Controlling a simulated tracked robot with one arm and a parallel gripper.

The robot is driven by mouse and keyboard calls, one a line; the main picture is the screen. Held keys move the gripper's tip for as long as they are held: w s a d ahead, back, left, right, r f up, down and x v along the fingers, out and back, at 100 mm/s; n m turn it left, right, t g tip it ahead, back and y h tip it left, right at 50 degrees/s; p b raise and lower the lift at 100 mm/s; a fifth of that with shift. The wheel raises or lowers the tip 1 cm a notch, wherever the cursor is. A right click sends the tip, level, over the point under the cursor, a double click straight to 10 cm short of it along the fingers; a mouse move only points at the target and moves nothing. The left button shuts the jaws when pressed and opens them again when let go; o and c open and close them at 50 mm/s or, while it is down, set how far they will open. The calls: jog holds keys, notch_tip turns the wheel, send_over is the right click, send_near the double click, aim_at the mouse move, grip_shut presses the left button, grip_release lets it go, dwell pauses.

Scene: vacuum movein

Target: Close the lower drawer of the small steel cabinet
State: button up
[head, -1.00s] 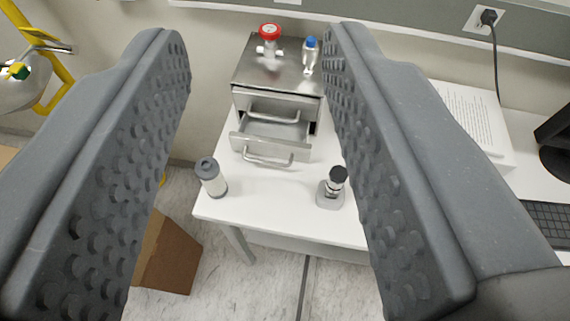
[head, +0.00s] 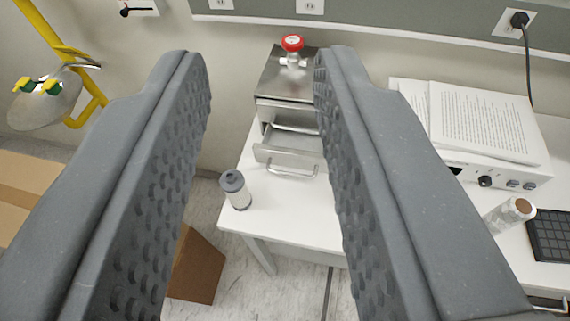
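The small steel cabinet (head: 283,85) stands on the white table, partly hidden at its right by my gripper's right finger. Its lower drawer (head: 285,157) is pulled out toward me, with a bar handle (head: 292,170) on its front. The upper drawer (head: 289,113) above it looks shut, with its own handle. My gripper (head: 258,70) is open and empty. Its two fingers frame the cabinet in the view and appear nearer the camera, apart from the drawer.
A red-topped valve (head: 291,45) sits on the cabinet. A grey-lidded container (head: 235,188) stands at the front left of the white table (head: 275,218). Papers (head: 484,120) lie on a device at right, near a clear roll (head: 511,214). A brown box (head: 197,265) is on the floor.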

jog(key=w+f+m, duration=0.1)
jog(key=w, duration=0.1)
jog(key=w+a+f+m+y+p, duration=0.1)
jog(key=w, duration=0.1)
jog(key=w+f+m, duration=0.1)
jog(key=shift+w+a+f+m, duration=0.15)
jog(key=shift+w+f+m, duration=0.1)
jog(key=shift+w+m, duration=0.15)
grip_shut()
jog(key=w+f+m+g+p, duration=0.2)
jog(key=w+f+m+p, duration=0.3)
jog(key=w+f+m, duration=1)
jog(key=s+d+f+m+g+h+p, duration=0.2)
jog(key=d+f+m, duration=0.2)
jog(key=f+m, duration=0.75)
jog(key=s+d+f+m+g+h+p, duration=0.25)
jog(key=f+m, duration=0.55)
jog(key=f, duration=0.7)
jog(key=shift+y, duration=0.45)
jog(key=x, duration=0.9)
jog(key=shift+w+d+f, duration=0.15)
jog(key=shift+d+f, duration=0.1)
jog(key=shift+w+d+f, duration=0.15)
jog(key=shift+w, duration=0.15)
jog(key=shift+w+d+p, duration=0.2)
jog(key=shift+w+p, duration=0.05)
jog(key=shift+w, duration=0.35)
jog(key=shift+w+d+p, duration=0.15)
jog(key=shift+w+p, duration=0.1)
jog(key=shift+w, duration=0.95)
